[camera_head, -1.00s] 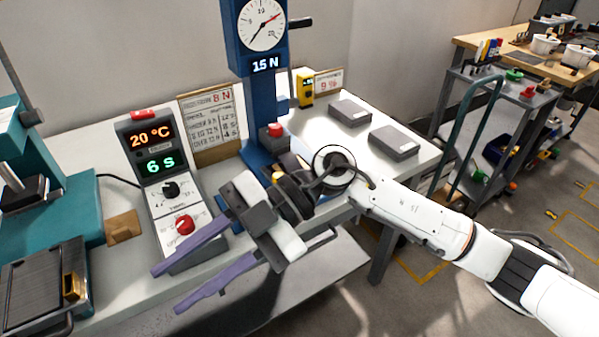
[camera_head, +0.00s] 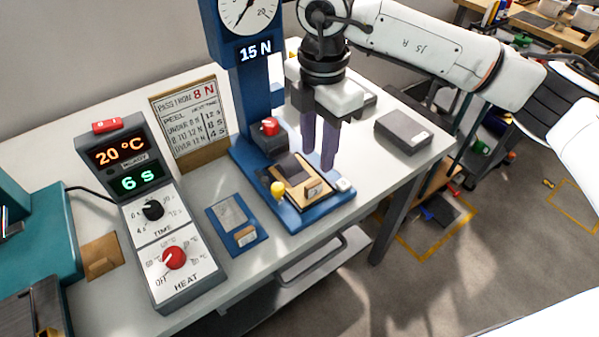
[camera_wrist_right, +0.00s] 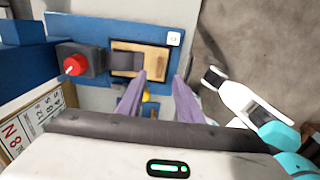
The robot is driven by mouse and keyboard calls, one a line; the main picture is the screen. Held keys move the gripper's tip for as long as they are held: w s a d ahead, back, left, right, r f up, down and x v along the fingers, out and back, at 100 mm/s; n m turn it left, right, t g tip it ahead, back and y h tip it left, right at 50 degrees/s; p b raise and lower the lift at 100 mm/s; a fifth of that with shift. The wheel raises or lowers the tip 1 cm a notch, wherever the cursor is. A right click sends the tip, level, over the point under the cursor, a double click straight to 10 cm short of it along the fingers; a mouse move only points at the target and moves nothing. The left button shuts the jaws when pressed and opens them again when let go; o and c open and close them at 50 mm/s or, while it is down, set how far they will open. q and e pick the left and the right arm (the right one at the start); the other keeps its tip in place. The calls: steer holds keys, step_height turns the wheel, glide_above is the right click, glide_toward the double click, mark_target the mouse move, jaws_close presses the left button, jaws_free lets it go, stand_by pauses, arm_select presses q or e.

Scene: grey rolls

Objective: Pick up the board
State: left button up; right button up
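A small tan board (camera_head: 318,203) lies on the blue base of the test stand, with a dark strip over part of it. It also shows in the right wrist view (camera_wrist_right: 155,60). My right gripper (camera_head: 318,162) points down above the right side of that base, its two purple fingers apart. In the right wrist view the fingers (camera_wrist_right: 160,78) have a gap between them, with nothing held, near the board's front edge. I cannot tell their exact height above it. My left gripper is not in view.
The blue test stand (camera_head: 252,95) reads 15 N beside a control box (camera_head: 160,225). A blue plate (camera_head: 222,240) lies to the left of the base. A sign (camera_head: 188,122) stands behind. A grey block (camera_head: 403,133) rests on the right of the table (camera_head: 367,170).

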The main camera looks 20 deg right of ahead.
mark_target(313, 183)
steer(key=f, duration=0.4)
steer(key=f+p, duration=0.1)
steer(key=f, duration=0.1)
steer(key=shift+s+a+f, duration=0.15)
steer(key=shift+a+f, duration=0.15)
steer(key=shift+f, duration=0.5)
steer(key=c, duration=0.7)
jaws_close()
